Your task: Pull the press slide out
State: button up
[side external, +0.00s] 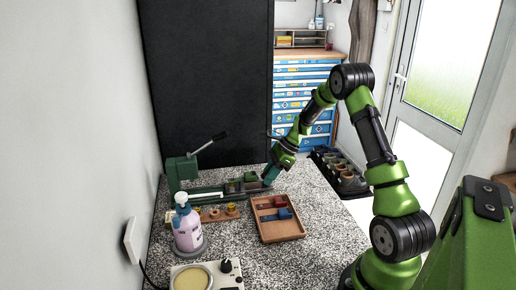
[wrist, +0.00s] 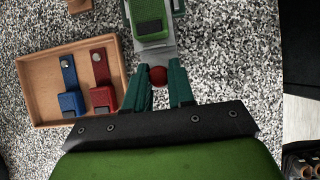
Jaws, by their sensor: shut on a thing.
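The press (side external: 182,168) is a green machine with a raised lever, standing at the back left of the speckled counter in the side view. Its slide runs right along a low green rail and carries a green block (side external: 250,177). In the wrist view the grey slide (wrist: 155,53) with its green block (wrist: 149,17) ends in a round red knob (wrist: 158,76). My gripper (wrist: 159,78) has its two green fingers closed around the knob. In the side view my gripper (side external: 269,176) is at the slide's right end, and the knob is hidden there.
A wooden tray (side external: 283,238) with a red and a blue strapped piece lies in front of the slide. A pump bottle (side external: 188,230), a wooden holder (side external: 218,215) and a white device (side external: 190,268) stand at left.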

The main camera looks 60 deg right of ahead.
jog(key=o, duration=0.7)
jog(key=shift+d, duration=0.1)
jog(key=shift+r, duration=0.1)
jog(key=shift+r, duration=2.9)
jog(key=s+n, duration=0.1)
jog(key=s+a+n, duration=0.1)
jog(key=n, duration=0.1)
jog(key=shift+s+a+f+g+h, duration=0.1)
jog(key=shift+s+f+g+h, duration=0.05)
jog(key=shift+f+g+h, duration=0.2)
jog(key=s+a+r+n+t, duration=0.1)
jog(key=s+a+r+n, duration=0.4)
jog(key=a, duration=0.3)
jog(key=s+a+r+n+t+h, duration=0.1)
jog(key=s+a+r+n, duration=0.4)
jog(key=a+n, duration=0.3)
jog(key=s+a+r+n+t+h, duration=0.1)
jog(key=s+a+r+n, duration=0.5)
jog(key=a, duration=0.3)
jog(key=shift+a+r+n, duration=0.1)
jog(key=shift+a+n, duration=0.2)
jog(key=shift+n, duration=0.2)
